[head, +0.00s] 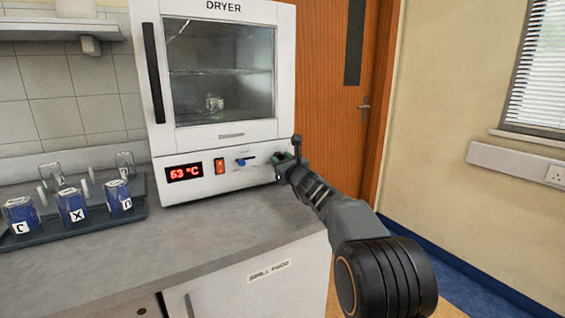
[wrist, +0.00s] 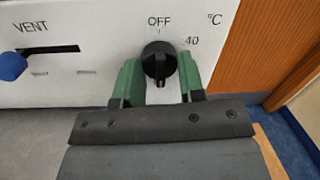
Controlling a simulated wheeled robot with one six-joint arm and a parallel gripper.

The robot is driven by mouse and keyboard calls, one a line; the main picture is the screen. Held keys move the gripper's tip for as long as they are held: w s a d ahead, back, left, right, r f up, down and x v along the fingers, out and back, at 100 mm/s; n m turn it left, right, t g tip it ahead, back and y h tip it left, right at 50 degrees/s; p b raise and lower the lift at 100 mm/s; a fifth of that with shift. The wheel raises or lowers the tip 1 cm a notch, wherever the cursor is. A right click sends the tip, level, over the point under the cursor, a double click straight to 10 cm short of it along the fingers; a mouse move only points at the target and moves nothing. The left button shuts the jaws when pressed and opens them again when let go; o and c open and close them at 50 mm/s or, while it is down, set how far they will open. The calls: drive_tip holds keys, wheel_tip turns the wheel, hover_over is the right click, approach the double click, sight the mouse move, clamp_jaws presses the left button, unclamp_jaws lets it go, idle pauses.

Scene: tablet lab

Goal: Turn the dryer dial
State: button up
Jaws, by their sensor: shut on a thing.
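The white dryer (head: 225,135) stands on the counter with its door closed; its red display (head: 184,172) reads 63 °C. The black dial (wrist: 159,62) is on the dryer's front panel, below the word OFF and near the 40 mark, in the wrist view. My gripper (wrist: 160,80) has its green fingers on either side of the dial and is shut on it. In the head view my gripper (head: 283,163) reaches the right end of the panel and hides the dial.
A blue vent slider (wrist: 12,66) is left of the dial; it also shows in the head view (head: 240,162). An orange switch (head: 219,166) is beside the display. A tray (head: 95,226) with labelled blue beakers sits on the counter at left. A wooden door (head: 330,80) is behind.

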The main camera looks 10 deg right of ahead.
idle(0.4)
drive_tip(key=o, duration=0.9)
drive_tip(key=b+v, duration=0.1)
drive_tip(key=v, duration=1.2)
drive_tip(key=shift+s, duration=0.35)
drive_tip(key=shift+r, duration=0.1)
drive_tip(key=s+a+r+n+g+y+p, duration=0.35)
drive_tip(key=s+a+n+g+p, duration=0.7)
drive_tip(key=s+n+p, duration=0.7)
drive_tip(key=s+d+n+g+h+p, duration=0.1)
drive_tip(key=s+d+n+h+p, duration=0.1)
drive_tip(key=s+n+p, duration=0.1)
drive_tip(key=s+d+n+g+h+p, duration=0.2)
drive_tip(key=s+n+h, duration=0.1)
drive_tip(key=n, duration=0.3)
drive_tip(key=s+d+n+g+h+p, duration=0.1)
drive_tip(key=s+d+n+h+p, duration=0.2)
drive_tip(key=s+n, duration=0.1)
drive_tip(key=shift+s+r+n+g+h+p, duration=0.2)
drive_tip(key=shift+s+n+g+h+p, duration=0.05)
drive_tip(key=shift+s+p, duration=0.05)
